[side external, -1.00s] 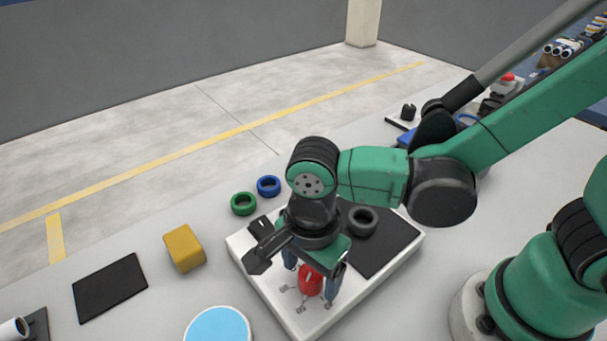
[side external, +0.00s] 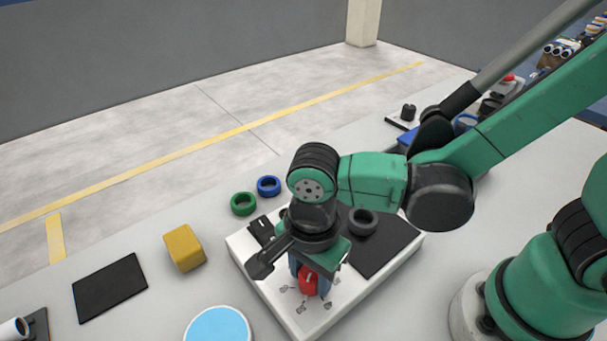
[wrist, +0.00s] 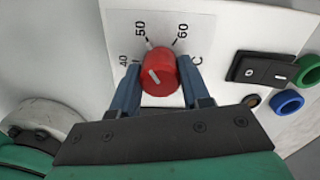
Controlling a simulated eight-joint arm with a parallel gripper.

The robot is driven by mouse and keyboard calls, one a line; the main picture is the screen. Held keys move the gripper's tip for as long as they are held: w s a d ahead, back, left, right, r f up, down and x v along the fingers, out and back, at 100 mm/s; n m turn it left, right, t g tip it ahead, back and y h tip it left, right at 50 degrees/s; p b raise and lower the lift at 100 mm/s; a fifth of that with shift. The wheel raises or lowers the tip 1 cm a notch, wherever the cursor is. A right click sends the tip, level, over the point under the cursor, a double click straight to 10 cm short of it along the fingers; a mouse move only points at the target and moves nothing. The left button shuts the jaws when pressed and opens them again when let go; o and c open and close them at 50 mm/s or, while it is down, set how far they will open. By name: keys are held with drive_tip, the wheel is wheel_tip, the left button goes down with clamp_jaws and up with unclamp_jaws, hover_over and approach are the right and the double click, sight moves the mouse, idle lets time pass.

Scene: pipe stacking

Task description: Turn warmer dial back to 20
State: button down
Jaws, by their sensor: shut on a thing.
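The red warmer dial (side external: 306,283) stands on the front part of the white warmer (side external: 297,322).
A dark ring (side external: 362,222) lies on the warmer's black plate (side external: 385,245). A black rocker switch (wrist: 262,69) is beside the dial. Green (side external: 243,204) and blue (side external: 269,186) rings lie behind the warmer. A yellow block (side external: 184,248) and a light-blue disc (side external: 218,325) are to the left.

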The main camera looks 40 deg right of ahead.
drive_tip(key=n, duration=0.9)
drive_tip(key=shift+n, duration=0.4)
drive_tip(key=n, duration=1.3)
drive_tip(key=shift+n, duration=0.3)
drive_tip(key=n, duration=0.8)
drive_tip(key=shift+n, duration=2)
